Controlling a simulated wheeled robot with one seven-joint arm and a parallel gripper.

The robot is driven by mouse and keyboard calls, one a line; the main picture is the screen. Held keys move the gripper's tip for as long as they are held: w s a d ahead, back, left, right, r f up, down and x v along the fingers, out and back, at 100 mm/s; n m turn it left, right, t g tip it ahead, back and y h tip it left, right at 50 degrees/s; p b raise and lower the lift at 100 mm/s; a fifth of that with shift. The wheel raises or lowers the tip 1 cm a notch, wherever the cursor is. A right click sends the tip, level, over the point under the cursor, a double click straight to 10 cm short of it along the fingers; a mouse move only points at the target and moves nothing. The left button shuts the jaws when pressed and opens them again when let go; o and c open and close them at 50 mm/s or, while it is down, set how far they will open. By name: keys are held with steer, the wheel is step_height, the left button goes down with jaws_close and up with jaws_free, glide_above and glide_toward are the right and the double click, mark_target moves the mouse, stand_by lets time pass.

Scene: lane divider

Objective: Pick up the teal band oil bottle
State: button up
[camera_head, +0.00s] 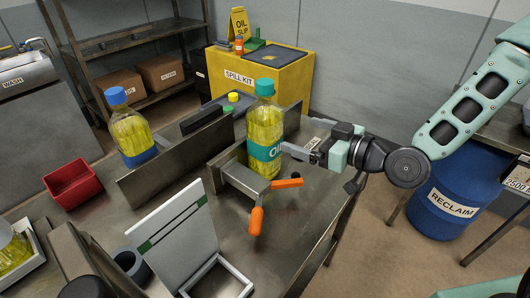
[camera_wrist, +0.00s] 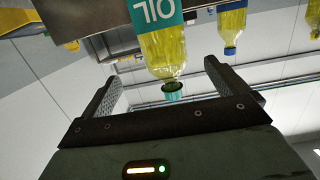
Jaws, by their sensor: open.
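The teal band oil bottle (camera_head: 265,125), with yellow oil and a teal cap, stands upright on the metal bench right of the divider. In the wrist view it appears upside down (camera_wrist: 165,55), its neck and cap in line with the gap between the fingers. My gripper (camera_head: 285,150) is open at the bottle's right side, level with its band; both fingers show in the wrist view (camera_wrist: 162,75). One finger reaches close to the band; I cannot tell whether it touches. No grip on the bottle shows.
A metal divider (camera_head: 180,160) separates it from a blue band bottle (camera_head: 131,135), also in the wrist view (camera_wrist: 232,28). A metal clamp with orange handles (camera_head: 257,215) is in front. A red bin (camera_head: 73,183) stands left. A white-green panel (camera_head: 170,225) stands near the front.

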mark_target(280, 127)
steer(key=b+x, duration=0.2)
steer(key=x, duration=0.3)
steer(key=shift+w+a, duration=0.25)
steer(key=shift+a, duration=0.15)
steer(key=shift+p+x, duration=0.75)
steer(key=shift+x, duration=2.25)
steer(key=shift+s+a, duration=0.15)
steer(key=shift+s, duration=0.05)
steer(key=c, duration=2)
steer(key=shift+r, duration=0.1)
steer(key=shift+c, duration=0.6)
steer(key=shift+r, duration=0.1)
